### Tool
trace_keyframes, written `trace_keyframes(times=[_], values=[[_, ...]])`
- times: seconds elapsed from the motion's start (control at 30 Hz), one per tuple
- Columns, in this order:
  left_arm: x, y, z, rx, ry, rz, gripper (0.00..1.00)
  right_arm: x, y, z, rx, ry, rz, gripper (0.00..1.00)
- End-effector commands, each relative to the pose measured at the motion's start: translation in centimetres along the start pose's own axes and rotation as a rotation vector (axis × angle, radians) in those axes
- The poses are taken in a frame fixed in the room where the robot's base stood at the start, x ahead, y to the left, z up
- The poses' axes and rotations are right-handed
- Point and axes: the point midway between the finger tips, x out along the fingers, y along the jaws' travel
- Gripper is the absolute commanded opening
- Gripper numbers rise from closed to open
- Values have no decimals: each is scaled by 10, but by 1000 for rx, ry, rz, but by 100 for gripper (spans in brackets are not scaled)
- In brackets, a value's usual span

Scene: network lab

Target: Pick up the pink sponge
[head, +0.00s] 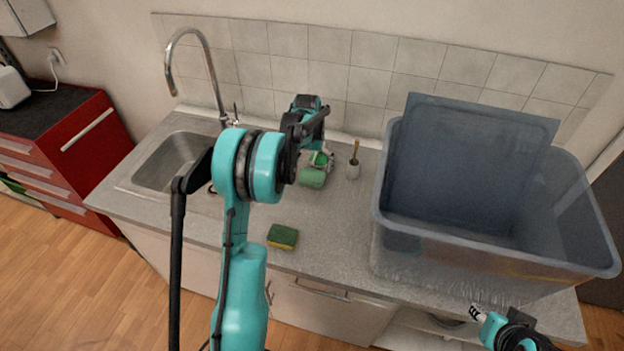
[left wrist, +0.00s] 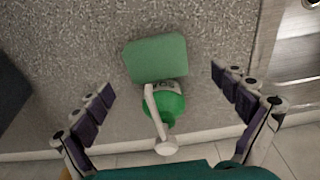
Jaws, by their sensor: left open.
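No pink sponge shows in either view. A plain green sponge-like block (head: 313,177) lies on the counter near the wall, and it also shows in the left wrist view (left wrist: 157,58). A green bottle with a white pump (left wrist: 164,104) is right beside it. A yellow and green sponge (head: 283,236) lies nearer the counter's front edge. My left gripper (left wrist: 162,80) is open above the counter, its fingers spread to either side of the bottle and green block, with nothing between them gripped. My right gripper (head: 477,313) is low at the front right; its opening is unclear.
A large translucent blue-grey bin (head: 480,256) fills the right of the counter, with a panel (head: 470,165) standing in it. A small holder with a brush (head: 353,170) stands near the wall. A sink (head: 165,165) with a tall tap is at left. The front middle counter is mostly clear.

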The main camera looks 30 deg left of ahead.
Motion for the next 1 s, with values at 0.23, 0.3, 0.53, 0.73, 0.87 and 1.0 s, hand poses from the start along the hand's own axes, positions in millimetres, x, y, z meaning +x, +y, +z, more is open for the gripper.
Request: trace_keyframes(times=[0.23, 0.3, 0.53, 0.73, 0.87, 1.0], values=[[39, 4, 4, 1, 0, 0, 97, 9, 0, 7, 0, 0, 0, 37], [42, 4, 4, 1, 1, 0, 97, 10, 0, 7, 0, 0, 0, 37], [41, 4, 4, 0, 1, 0, 86, 9, 0, 6, 0, 0, 0, 37], [41, 4, 4, 0, 1, 0, 63, 9, 0, 6, 0, 0, 0, 37], [41, 4, 4, 0, 1, 0, 61, 9, 0, 6, 0, 0, 0, 37], [41, 4, 4, 0, 1, 0, 61, 9, 0, 6, 0, 0, 0, 37]])
